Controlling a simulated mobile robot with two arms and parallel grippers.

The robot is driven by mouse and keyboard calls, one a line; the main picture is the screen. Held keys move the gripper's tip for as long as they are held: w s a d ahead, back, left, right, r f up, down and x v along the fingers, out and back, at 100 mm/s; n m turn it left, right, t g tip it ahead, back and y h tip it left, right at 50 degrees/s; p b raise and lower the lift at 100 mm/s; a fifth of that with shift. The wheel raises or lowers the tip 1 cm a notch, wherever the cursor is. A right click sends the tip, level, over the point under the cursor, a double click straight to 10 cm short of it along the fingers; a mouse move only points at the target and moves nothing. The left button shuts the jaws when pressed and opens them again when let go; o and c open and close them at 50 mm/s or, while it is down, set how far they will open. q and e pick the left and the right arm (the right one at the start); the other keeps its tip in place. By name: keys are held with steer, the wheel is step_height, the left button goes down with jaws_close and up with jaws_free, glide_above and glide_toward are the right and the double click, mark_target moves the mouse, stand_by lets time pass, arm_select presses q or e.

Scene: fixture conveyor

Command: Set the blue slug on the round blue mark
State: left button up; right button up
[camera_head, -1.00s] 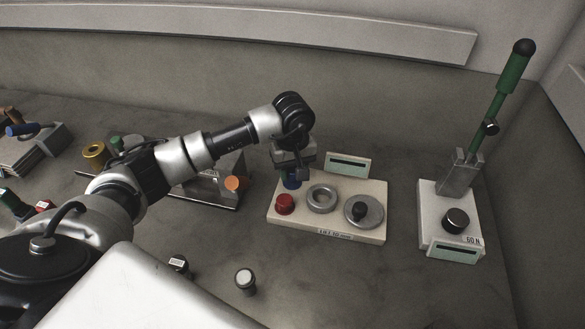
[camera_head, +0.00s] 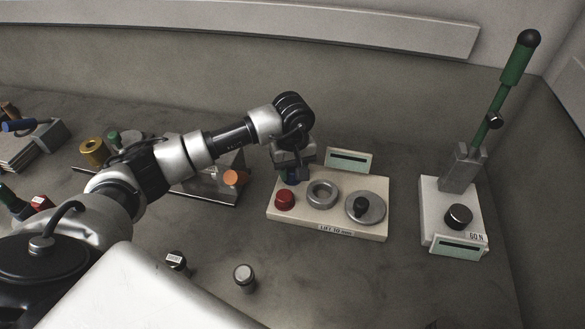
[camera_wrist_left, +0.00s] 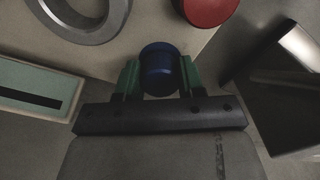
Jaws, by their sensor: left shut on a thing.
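The blue slug (camera_wrist_left: 159,68) is a short dark blue cylinder between the green fingers of my left gripper (camera_wrist_left: 160,78) in the left wrist view. My left gripper (camera_head: 291,174) is shut on it. In the head view the slug is mostly hidden by the gripper, at the back left corner of a cream-coloured plate (camera_head: 300,221). I cannot tell whether the slug touches the plate. No round blue mark shows in either view. My right gripper is not in view.
The plate carries a red button (camera_head: 285,199), a grey ring (camera_head: 322,194) and a grey disc with a black knob (camera_head: 366,208). A small display (camera_head: 348,160) stands behind it. A lever press (camera_head: 459,190) stands to the right. Small cylinders (camera_head: 244,277) lie in front.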

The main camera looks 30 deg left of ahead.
arm_select(q)
steer(key=shift+f+b, duration=0.3)
steer(key=shift+f, duration=0.05)
steer(key=o, duration=1)
steer(key=shift+r, duration=0.1)
step_height(320, 180, up, 11)
steer(key=shift+f+b, duration=0.2)
steer(key=shift+b, duration=0.6)
